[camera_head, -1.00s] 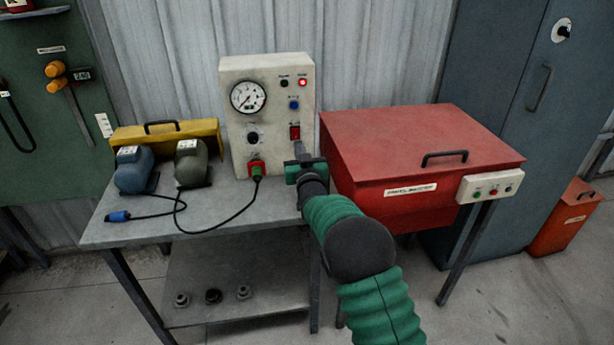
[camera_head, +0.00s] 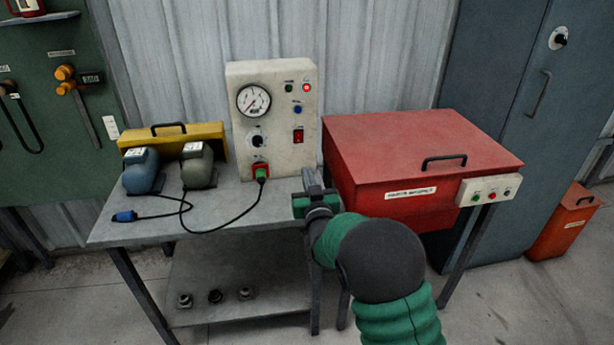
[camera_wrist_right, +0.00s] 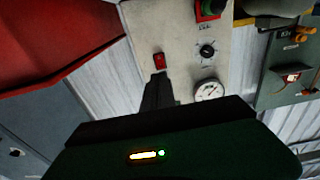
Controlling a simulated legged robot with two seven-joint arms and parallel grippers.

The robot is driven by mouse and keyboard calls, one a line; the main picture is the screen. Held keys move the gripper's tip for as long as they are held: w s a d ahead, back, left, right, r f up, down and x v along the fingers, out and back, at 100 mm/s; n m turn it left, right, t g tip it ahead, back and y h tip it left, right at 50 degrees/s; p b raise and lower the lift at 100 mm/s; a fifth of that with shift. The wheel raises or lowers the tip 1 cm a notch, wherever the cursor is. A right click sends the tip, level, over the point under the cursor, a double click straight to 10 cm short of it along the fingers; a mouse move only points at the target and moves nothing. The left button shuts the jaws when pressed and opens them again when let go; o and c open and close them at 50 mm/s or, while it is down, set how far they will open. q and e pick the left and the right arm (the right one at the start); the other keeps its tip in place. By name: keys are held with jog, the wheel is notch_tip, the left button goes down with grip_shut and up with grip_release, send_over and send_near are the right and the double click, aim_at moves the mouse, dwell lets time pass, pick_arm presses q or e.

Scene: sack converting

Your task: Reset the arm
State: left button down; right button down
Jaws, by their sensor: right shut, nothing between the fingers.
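My right gripper (camera_head: 309,180) is shut and empty in the head view. It is in front of the lower right edge of the cream control panel (camera_head: 238,150), beside the red box. In the right wrist view its dark fingers (camera_wrist_right: 158,92) point toward the panel, near the red switch (camera_wrist_right: 159,61). The panel carries a gauge (camera_head: 254,100), a lit red lamp (camera_head: 306,87), a blue button (camera_head: 298,109) and a red switch (camera_head: 298,136). My left gripper is not in view.
The red box (camera_head: 420,150) stands right of the panel, with a white button unit (camera_head: 489,189). The grey table (camera_head: 225,207) holds a blue motor (camera_head: 140,171), a dark motor (camera_head: 198,165) and a yellow case (camera_head: 212,132). A blue-grey cabinet (camera_head: 500,150) stands behind at right.

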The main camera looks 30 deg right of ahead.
jog(key=shift+s+d, duration=0.1)
jog(key=shift+d, duration=0.1)
jog(key=s+a+f+n+g+y, duration=0.15)
jog(key=s+a+f+g, duration=0.35)
jog(key=s, duration=0.6)
jog(key=s+a+f+n+g+y, duration=0.15)
jog(key=s+a+f+g, duration=0.3)
jog(key=s+f, duration=0.5)
jog(key=s+a+f+g+y, duration=0.25)
jog(key=s+f+g, duration=0.3)
jog(key=s, duration=0.65)
jog(key=w+p+v, duration=0.2)
jog(key=p+v, duration=0.7)
jog(key=w+r+p+v, duration=0.1)
jog(key=w+p+v, duration=0.1)
jog(key=p+v, duration=0.8)
jog(key=shift+a+r, duration=0.3)
jog(key=shift+a, duration=0.4)
jog(key=shift+s, duration=0.2)
